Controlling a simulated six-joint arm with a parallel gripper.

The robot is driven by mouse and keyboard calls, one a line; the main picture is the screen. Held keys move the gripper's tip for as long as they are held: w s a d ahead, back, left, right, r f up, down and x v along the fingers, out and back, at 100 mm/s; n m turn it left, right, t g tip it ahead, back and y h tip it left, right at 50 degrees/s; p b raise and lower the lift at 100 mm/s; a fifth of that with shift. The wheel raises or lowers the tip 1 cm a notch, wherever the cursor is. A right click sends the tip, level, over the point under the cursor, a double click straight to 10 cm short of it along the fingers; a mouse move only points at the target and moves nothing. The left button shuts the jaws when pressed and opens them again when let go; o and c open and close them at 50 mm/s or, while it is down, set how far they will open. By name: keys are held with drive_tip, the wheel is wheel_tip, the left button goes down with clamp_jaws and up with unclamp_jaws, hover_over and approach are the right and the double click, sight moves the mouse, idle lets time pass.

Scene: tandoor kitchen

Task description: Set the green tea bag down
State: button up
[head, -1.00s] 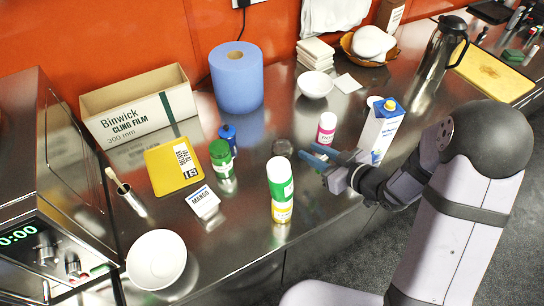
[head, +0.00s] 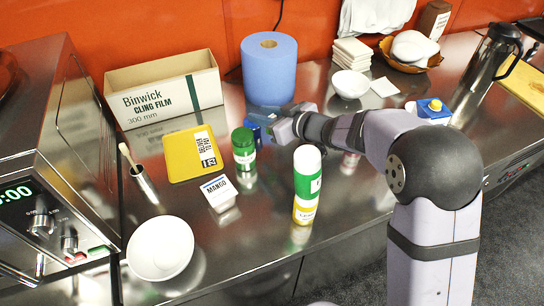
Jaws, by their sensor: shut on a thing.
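My gripper (head: 264,124) is over the counter, just right of a green-lidded jar (head: 243,150) and in front of the blue paper roll. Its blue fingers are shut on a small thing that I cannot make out. Dark blue at the fingers may be part of the small blue bottle behind them; I cannot tell them apart. I cannot pick out a green tea bag in view. My wrist and arm hide the counter to the right of the fingers.
A green-and-white bottle (head: 307,185) stands in front of my gripper. Bare steel counter (head: 255,222) shows at the front.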

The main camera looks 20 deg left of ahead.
sight(264, 148)
drive_tip(key=shift+f, duration=4.95)
drive_tip(key=shift+f, duration=0.2)
drive_tip(key=o, duration=1.1)
drive_tip(key=shift+r, duration=0.25)
drive_tip(key=shift+b+v, duration=0.6)
drive_tip(key=shift+v, duration=3.2)
drive_tip(key=shift+w, duration=0.15)
